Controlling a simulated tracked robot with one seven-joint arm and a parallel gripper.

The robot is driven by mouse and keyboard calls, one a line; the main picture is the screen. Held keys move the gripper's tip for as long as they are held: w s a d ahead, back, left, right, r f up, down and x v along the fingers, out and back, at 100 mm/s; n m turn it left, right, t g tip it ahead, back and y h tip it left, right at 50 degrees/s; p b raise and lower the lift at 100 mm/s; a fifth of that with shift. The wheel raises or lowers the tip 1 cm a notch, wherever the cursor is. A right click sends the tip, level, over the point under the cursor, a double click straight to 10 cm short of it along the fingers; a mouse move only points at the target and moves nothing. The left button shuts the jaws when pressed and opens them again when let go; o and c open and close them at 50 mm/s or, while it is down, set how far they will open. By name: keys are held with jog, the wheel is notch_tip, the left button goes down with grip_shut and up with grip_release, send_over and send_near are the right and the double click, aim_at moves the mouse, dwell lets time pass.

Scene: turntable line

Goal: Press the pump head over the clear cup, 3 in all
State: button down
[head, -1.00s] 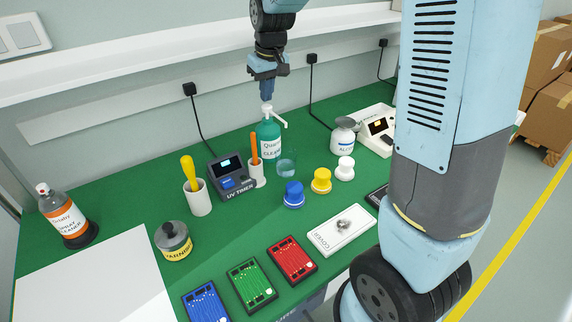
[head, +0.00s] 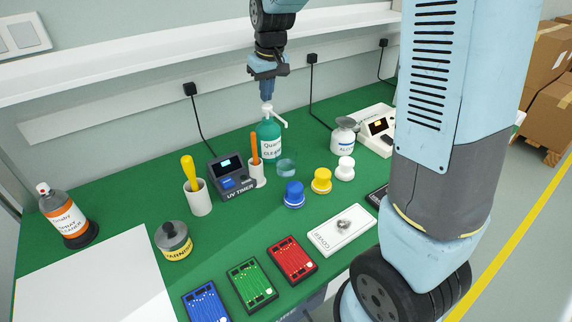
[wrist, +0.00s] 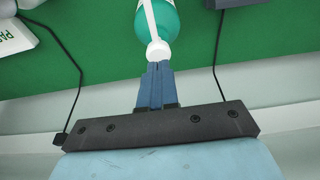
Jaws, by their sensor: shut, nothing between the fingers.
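A teal pump bottle (head: 271,140) labelled as a cleaner stands upright at the back of the green bench. Its white pump head (head: 268,107) has a spout reaching right, over the clear cup (head: 286,167). The cup stands on the bench in front of the bottle. My gripper (head: 267,99) points down with its fingers shut and empty, right above the pump head. In the wrist view my fingertips (wrist: 158,66) meet the white pump cap (wrist: 158,50); they look touching or nearly so. The cup is not visible in the wrist view.
Left of the bottle are an orange-handled tool in a white holder (head: 257,176) and a UV timer (head: 232,175). Right are an alcohol bottle (head: 342,139) and blue, yellow and white capped jars (head: 294,193). Black cords hang on the wall behind. A shelf (head: 150,48) runs above.

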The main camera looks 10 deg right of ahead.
jog(key=shift+f, duration=0.25)
dwell(0.4)
jog(key=shift+f, duration=0.35)
jog(key=shift+f, duration=0.7)
jog(key=shift+r, duration=1.3)
jog(key=shift+f, duration=0.35)
